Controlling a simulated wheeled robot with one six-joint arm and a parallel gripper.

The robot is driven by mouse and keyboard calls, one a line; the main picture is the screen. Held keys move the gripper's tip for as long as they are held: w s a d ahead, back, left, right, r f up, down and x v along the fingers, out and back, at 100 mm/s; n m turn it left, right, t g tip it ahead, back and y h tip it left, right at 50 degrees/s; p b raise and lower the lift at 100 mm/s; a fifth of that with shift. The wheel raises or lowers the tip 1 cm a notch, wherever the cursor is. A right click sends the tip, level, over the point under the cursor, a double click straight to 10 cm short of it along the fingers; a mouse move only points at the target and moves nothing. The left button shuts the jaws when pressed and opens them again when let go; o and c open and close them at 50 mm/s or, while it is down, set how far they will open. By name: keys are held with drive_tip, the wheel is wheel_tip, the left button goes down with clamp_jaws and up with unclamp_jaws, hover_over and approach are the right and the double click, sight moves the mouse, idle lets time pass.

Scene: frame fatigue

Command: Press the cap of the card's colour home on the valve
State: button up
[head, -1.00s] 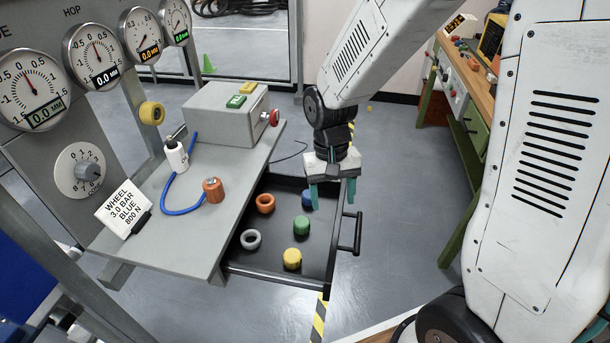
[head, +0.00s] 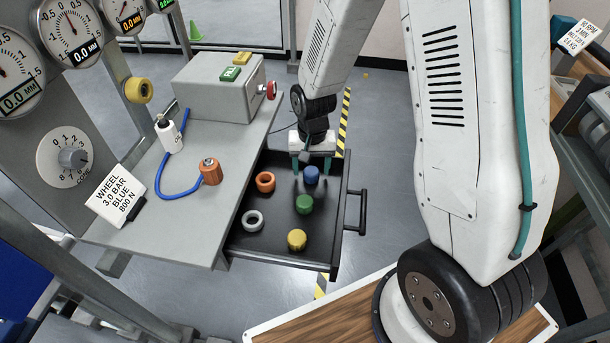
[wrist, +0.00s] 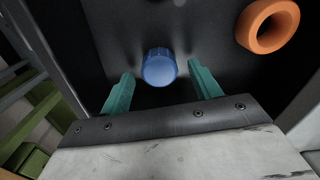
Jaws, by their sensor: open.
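The card (head: 115,196) stands on the grey bench and reads WHEEL, 3.0 BAR, BLUE, 800 N. The blue cap (head: 311,175) lies in the open black drawer, near its back. In the wrist view the blue cap (wrist: 159,67) sits between and just beyond the two teal fingertips. My gripper (head: 312,172) is open above the cap and points down, with nothing held. In the wrist view my gripper (wrist: 160,85) has a finger on each side, apart from the cap. A white valve-like fitting (head: 169,134) stands on the bench with a blue hose; I cannot tell if it is the valve.
The drawer (head: 338,235) also holds an orange ring (head: 265,181), a grey ring (head: 253,221), a green cap (head: 304,204) and a yellow cap (head: 297,239). An orange-brown capped fitting (head: 210,172) and a grey button box (head: 220,88) stand on the bench.

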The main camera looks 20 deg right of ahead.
sight(311, 169)
drive_tip(key=shift+f, duration=0.45)
drive_tip(key=shift+c, duration=0.3)
drive_tip(key=c, duration=1)
wheel_tip(311, 169, up, 10)
